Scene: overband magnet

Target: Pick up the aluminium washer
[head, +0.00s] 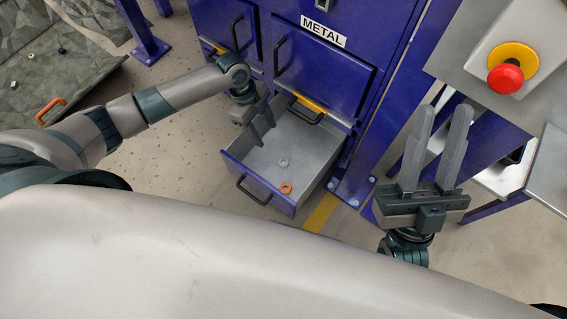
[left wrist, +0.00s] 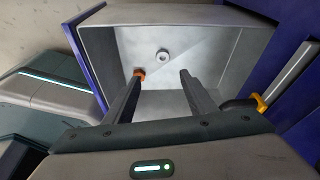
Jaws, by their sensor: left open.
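A light grey metal washer (head: 283,162) lies flat on the floor of the open grey drawer (head: 305,150). It also shows in the left wrist view (left wrist: 162,57), just beyond the gap between my left fingertips. My left gripper (head: 265,126) is open and empty, over the left part of the drawer and apart from the washer. An orange ring (head: 286,188) lies in the drawer nearer its front; in the left wrist view it (left wrist: 139,71) shows by the left fingertip. My right gripper (head: 443,112) is open and empty, to the right of the drawer.
The drawer has blue sides and a dark handle (head: 253,191), and sits under a blue cabinet labelled METAL (head: 323,32). A red stop button (head: 505,78) on a grey panel stands at the right. A greenish tray (head: 50,65) with small pieces lies at the left.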

